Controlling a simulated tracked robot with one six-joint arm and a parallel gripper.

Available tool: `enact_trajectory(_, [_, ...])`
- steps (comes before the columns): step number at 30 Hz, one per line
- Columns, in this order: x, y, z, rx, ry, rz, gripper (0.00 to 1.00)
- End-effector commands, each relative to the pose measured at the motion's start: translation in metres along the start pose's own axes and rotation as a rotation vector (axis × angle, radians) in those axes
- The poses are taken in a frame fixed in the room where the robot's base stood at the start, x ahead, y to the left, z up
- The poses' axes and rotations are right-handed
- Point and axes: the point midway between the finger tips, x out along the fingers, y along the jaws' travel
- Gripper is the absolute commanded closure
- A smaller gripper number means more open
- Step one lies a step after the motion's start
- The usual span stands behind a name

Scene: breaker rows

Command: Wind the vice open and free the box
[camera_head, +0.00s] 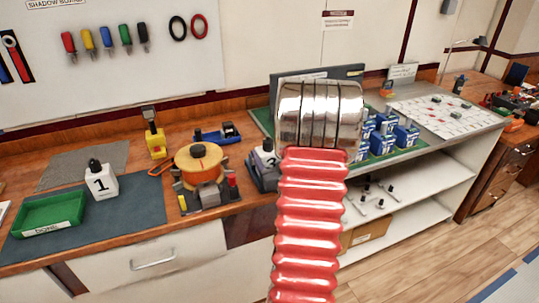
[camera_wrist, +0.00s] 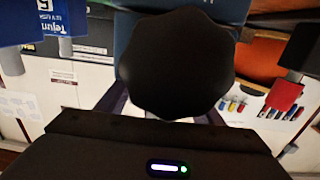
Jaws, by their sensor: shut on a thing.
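A black scalloped knob (camera_wrist: 177,62) fills the middle of the wrist view. My gripper (camera_wrist: 163,112) is shut on this knob; its fingertips are mostly hidden behind it. In the head view, my red ribbed arm with chrome rings covers the centre and hides the gripper and knob. I cannot make out the vice as a whole or the box in it. A dark grey block (camera_head: 262,174) with a white face marked 2 and a black cap shows just left of my arm, partly covered.
An orange spool (camera_head: 200,166) stands left of my arm. Several blue-and-white boxes (camera_head: 406,136) stand to the right on the bench.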

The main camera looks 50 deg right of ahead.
Motion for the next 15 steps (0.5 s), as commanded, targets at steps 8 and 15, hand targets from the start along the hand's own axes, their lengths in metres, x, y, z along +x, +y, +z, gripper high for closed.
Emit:
enact_trajectory(8, [-0.0007, -0.0004, -0.0001, 0.000, 0.000, -0.001, 0.76])
enact_trajectory(15, [-0.0005, -0.0008, -0.0001, 0.000, 0.000, -0.001, 0.29])
